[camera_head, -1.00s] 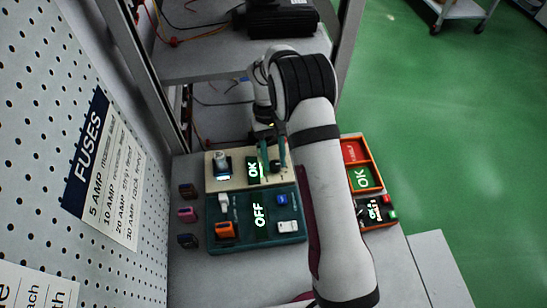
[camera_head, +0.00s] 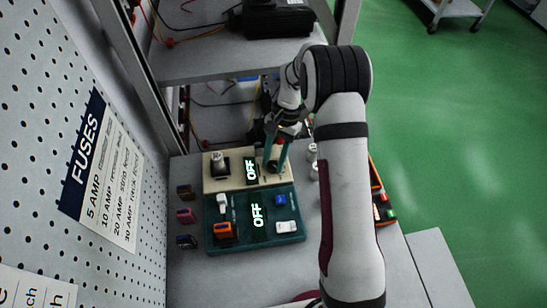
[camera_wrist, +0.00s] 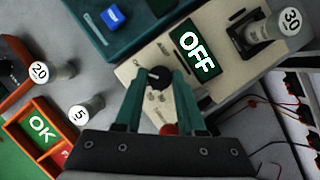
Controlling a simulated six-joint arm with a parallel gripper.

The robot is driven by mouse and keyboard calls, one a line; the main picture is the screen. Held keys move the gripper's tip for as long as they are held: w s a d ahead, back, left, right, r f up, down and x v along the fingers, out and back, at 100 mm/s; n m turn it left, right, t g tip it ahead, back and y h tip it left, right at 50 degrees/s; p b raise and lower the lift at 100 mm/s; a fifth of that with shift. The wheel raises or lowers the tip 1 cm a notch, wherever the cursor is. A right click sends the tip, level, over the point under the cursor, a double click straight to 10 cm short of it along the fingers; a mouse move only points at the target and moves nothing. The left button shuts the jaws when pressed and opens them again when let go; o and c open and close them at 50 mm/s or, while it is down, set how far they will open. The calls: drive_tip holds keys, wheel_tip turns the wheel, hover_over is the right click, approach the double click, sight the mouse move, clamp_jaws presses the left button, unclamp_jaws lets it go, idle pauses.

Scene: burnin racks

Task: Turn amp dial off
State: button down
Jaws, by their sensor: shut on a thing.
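The cream amp box (camera_head: 218,184) stands on the table behind the teal box. Its small screen (camera_head: 251,169) reads OFF, and the screen shows large in the wrist view (camera_wrist: 196,53). The black dial (camera_wrist: 157,76) is on the box's top, beside that screen. My gripper (camera_head: 276,166) points down at the dial, with its green fingers on either side of it. In the wrist view my gripper (camera_wrist: 157,80) is shut on the dial. A red round part (camera_wrist: 170,130) shows between the fingers, close to the palm.
The teal box (camera_head: 240,235) in front also reads OFF. Fuses marked 20 (camera_wrist: 50,75) and 5 (camera_wrist: 86,110) stand near an orange box (camera_wrist: 22,110) reading OK. A fuse marked 30 (camera_wrist: 268,30) sits on the cream box. My arm covers much of the right side.

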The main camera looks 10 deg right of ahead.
drive_tip(key=shift+s+m+y, duration=0.1)
drive_tip(key=shift+m+y, duration=0.2)
drive_tip(key=shift+m, duration=0.3)
drive_tip(key=c, duration=0.5)
unclamp_jaws()
drive_tip(key=v, duration=1.2)
drive_tip(key=shift+s+a, duration=0.1)
